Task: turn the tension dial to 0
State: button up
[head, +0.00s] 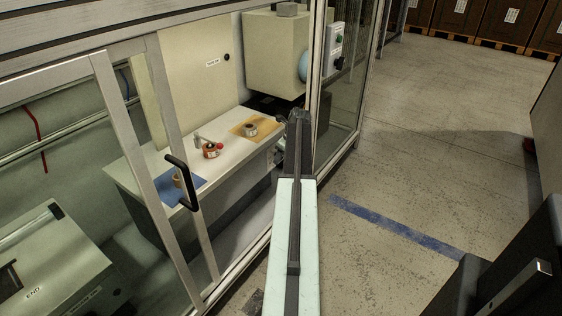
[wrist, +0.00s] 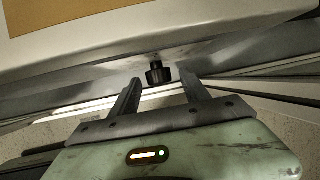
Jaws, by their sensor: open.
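A small black knurled knob, likely the tension dial (wrist: 156,73), sticks out from the metal front face below the bench top in the wrist view. No scale or number on it can be read. My gripper (wrist: 161,86) is open, its two fingers pointing at the knob, one to each side of it in the picture. I see no finger touching it, and the gap in depth is hard to judge. In the head view my gripper (head: 297,118) is at the bench's right front corner, and my arm hides part of that corner.
The white bench (head: 225,150) carries a blue mat (head: 170,190), an orange mat (head: 238,128) and tape rolls. A framed glass door with a black handle (head: 181,182) stands at left. A control box (head: 335,45) hangs at upper right.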

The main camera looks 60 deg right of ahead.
jog(key=shift+r, duration=0.1)
jog(key=shift+c, duration=0.3)
grip_shut()
jog(key=shift+s+a, duration=0.1)
jog(key=n+h+b, duration=0.1)
jog(key=h+b, duration=0.3)
jog(key=b, duration=0.1)
jog(key=a+f+n+h+b, duration=0.1)
jog(key=h+b, duration=0.3)
jog(key=b, duration=0.2)
jog(key=n+t+h+b, duration=0.1)
jog(key=h+b, duration=0.3)
jog(key=b, duration=0.2)
jog(key=shift+a+f+h, duration=0.15)
jog(key=shift+f+h, duration=0.1)
jog(key=shift+h, duration=0.15)
jog(key=shift+r+b, duration=0.15)
jog(key=shift+b, duration=0.15)
jog(key=shift+o, duration=0.3)
grip_release()
